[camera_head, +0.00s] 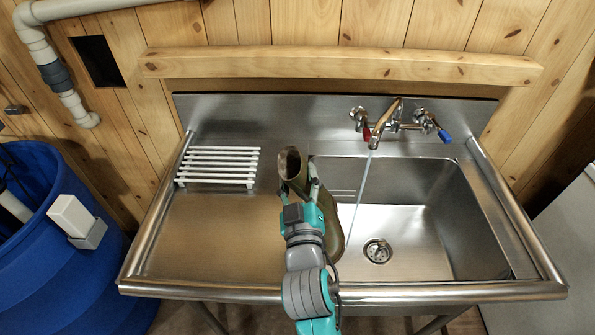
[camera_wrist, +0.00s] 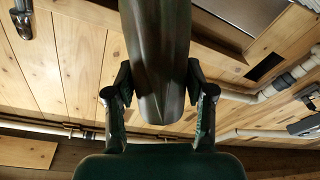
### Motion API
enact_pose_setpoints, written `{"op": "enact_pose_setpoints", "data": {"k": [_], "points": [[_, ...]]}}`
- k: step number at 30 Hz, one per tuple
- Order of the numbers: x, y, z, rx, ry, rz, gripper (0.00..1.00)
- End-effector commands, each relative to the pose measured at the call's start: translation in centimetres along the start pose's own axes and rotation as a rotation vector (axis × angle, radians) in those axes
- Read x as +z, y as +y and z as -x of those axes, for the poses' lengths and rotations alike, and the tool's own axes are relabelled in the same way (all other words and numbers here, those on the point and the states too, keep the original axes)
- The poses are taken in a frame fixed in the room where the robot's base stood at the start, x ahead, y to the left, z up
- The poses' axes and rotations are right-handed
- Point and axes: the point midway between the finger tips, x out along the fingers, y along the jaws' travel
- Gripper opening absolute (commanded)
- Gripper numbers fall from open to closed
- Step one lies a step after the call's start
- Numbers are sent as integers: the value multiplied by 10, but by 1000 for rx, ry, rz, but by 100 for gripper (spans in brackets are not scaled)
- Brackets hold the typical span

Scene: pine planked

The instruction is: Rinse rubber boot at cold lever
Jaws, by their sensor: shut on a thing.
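An olive rubber boot (camera_head: 333,222) is held over the sink's left basin edge, its open shaft toward the wall and its foot toward the front. My gripper (camera_head: 301,184) is shut on the boot. In the wrist view the boot (camera_wrist: 156,50) sits between the two fingers of my gripper (camera_wrist: 160,82). The wall tap (camera_head: 384,122) has a red-tipped lever (camera_head: 366,134) on the left and a blue-tipped lever (camera_head: 444,136) on the right. A thin water stream (camera_head: 361,190) falls from the spout, close to the boot's right side; I cannot tell whether it touches the boot.
The steel basin (camera_head: 440,215) has a drain (camera_head: 378,251) and is otherwise empty. A white slatted rack (camera_head: 218,166) lies on the left drainboard (camera_head: 205,240), which is otherwise clear. A blue barrel (camera_head: 50,240) stands left of the sink. A wooden ledge (camera_head: 335,65) runs above it.

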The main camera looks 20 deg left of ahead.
Motion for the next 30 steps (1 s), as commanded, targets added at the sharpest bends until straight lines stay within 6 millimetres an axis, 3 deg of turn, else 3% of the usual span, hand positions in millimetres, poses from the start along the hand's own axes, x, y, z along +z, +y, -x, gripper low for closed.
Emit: {"op": "enact_pose_setpoints", "data": {"k": [8,30], "points": [[10,8,-1,1,2,3,0],[49,56,-13,2,1,3,0]]}}
